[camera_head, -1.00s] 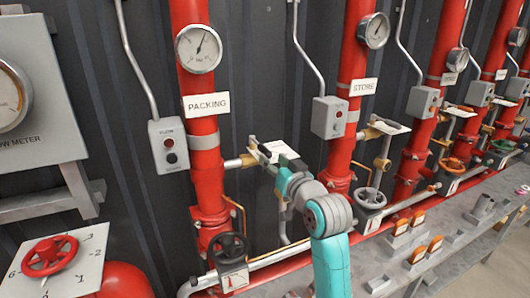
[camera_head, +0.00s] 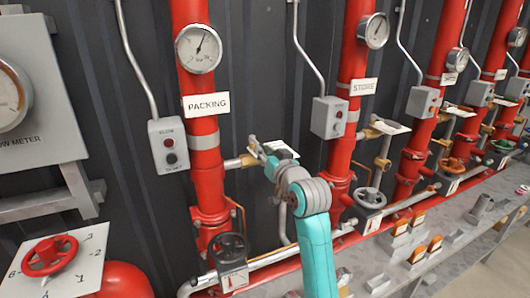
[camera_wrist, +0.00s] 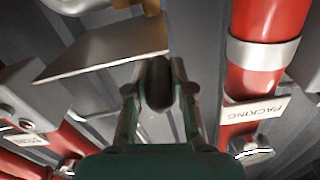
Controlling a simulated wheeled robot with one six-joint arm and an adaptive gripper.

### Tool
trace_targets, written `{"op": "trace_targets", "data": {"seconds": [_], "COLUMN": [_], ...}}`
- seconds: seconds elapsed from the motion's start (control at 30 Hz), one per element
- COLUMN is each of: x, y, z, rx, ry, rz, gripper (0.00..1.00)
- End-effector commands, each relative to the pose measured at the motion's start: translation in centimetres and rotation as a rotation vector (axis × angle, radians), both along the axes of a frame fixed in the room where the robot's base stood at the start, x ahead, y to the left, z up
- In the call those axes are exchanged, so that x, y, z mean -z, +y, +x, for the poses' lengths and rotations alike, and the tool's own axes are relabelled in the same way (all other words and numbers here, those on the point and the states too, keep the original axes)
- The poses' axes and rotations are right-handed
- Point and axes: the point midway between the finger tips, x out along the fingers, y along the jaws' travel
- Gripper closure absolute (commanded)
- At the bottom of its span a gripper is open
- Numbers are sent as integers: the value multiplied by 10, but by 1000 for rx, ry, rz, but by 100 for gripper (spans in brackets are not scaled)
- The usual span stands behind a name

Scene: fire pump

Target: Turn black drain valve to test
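A dark, rounded piece (camera_wrist: 158,85), which looks like the end of a black valve handle, shows between my fingers in the wrist view. My gripper (camera_wrist: 156,92) has its two green fingers on either side of this piece, and the gap is nearly filled. I cannot tell whether both fingers press on it. In the head view my arm hides most of this valve and my fingers. A pale label plate (camera_wrist: 100,55) lies beside the fingers. It also shows in the head view (camera_head: 281,150) by the branch pipe between the PACKING and STORE risers.
The red PACKING riser (camera_head: 203,150) stands left of my arm, with a black handwheel (camera_head: 230,247) at its foot. The STORE riser (camera_head: 340,155) and a grey handwheel (camera_head: 370,198) are to the right. A red handwheel (camera_head: 50,256) is at lower left.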

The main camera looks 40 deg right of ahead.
Motion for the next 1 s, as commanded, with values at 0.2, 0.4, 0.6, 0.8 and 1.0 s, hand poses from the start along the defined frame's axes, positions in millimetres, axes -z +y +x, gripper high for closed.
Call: {"op": "trace_targets", "data": {"seconds": [0.2, 0.4, 0.6, 0.8, 1.0], "x": [0, 0, 0, 0, -1], "y": [0, -3, -10, -22, -37], "z": [0, -1, -3, -4, -4], "rx": [-1, -17, -83, -199, -338], "ry": [0, -1, -1, -1, -1], "rz": [0, 1, 2, 2, 2], "gripper": [100, 100, 100, 100, 100]}}
